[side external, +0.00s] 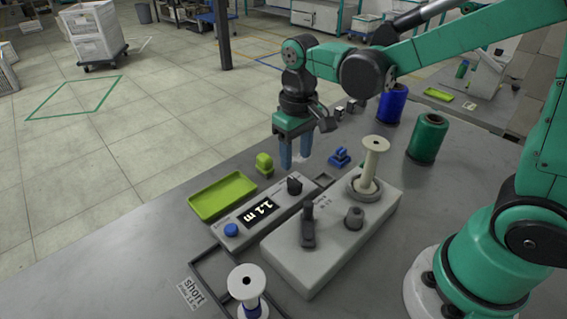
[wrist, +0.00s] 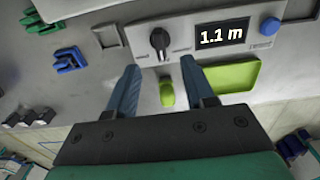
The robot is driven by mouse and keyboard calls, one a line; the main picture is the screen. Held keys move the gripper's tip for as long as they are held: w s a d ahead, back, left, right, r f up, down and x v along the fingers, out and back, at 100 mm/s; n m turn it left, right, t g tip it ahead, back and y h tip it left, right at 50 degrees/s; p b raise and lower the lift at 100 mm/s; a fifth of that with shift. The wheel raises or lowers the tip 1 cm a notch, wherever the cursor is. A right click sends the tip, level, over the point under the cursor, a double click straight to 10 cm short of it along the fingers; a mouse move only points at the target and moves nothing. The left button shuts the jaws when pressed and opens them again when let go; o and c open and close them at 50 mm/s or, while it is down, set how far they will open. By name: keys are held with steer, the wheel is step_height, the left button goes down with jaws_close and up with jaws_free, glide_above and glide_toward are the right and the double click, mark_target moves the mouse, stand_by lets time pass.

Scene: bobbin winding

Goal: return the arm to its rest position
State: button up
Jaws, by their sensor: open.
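My gripper (side external: 296,150) hangs over the table behind the winding machine, fingers pointing down, apart and empty. In the wrist view its two blue fingers (wrist: 158,82) are spread with nothing between them but the grey table and a green knob-like object (wrist: 167,93) beyond. The winding machine (side external: 325,240) stands at the front with an empty cream bobbin (side external: 373,165) upright on it. Its control box (side external: 262,212) shows 1.1 m in the side view, and the same display (wrist: 222,34) reads 1.1 m in the wrist view.
A green tray (side external: 222,195), a blue clip-like part (side external: 340,157), a blue spool (side external: 393,103) and a green spool (side external: 428,138) stand around the machine. A white bobbin with blue thread (side external: 248,290) is in the dark tray marked "short" at the front. Bare table lies left of the green tray.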

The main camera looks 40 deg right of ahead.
steer(key=s+d+r+t, duration=0.2)
steer(key=s+r+t, duration=0.2)
steer(key=t, duration=0.3)
steer(key=shift+s+r, duration=0.35)
steer(key=shift+s, duration=0.15)
